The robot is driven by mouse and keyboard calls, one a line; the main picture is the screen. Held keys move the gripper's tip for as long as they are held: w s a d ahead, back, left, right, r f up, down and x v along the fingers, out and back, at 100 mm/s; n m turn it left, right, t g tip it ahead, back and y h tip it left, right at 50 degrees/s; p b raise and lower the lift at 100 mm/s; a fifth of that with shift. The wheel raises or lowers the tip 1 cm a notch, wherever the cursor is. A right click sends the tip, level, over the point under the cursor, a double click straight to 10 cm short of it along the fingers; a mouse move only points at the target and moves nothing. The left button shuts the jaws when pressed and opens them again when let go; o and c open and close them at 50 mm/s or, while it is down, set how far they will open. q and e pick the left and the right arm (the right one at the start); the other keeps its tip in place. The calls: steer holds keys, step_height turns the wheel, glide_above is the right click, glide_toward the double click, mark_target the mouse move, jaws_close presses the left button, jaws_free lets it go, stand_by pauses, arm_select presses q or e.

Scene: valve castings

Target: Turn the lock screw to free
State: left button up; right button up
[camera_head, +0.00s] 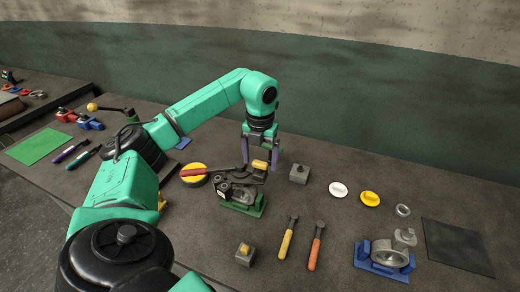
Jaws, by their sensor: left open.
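A valve casting (240,192) stands on a green base (243,207) near the middle of the table. A dark lever with a red handle (196,172) reaches left from its top. A small yellow piece (260,165) sits at the casting's upper right; I cannot tell if it is the lock screw. My left gripper (261,161) points down with its purple-grey fingers apart, one on each side of the yellow piece in the picture. Contact cannot be made out. The far side of the casting is hidden. My right gripper is out of view.
Grey blocks (299,174) (245,256), yellow- and orange-handled tools (287,241) (316,249), and a second casting on a blue base (384,269) stand around. A dark mat (457,247) lies at the right.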

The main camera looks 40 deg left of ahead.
mark_target(261, 162)
arm_select(q)
step_height(261, 162, up, 5)
steer(key=shift+w+b, duration=0.1)
steer(key=shift+b, duration=0.6)
step_height(261, 162, up, 9)
steer(key=p, duration=0.5)
steer(key=shift+r, duration=0.15)
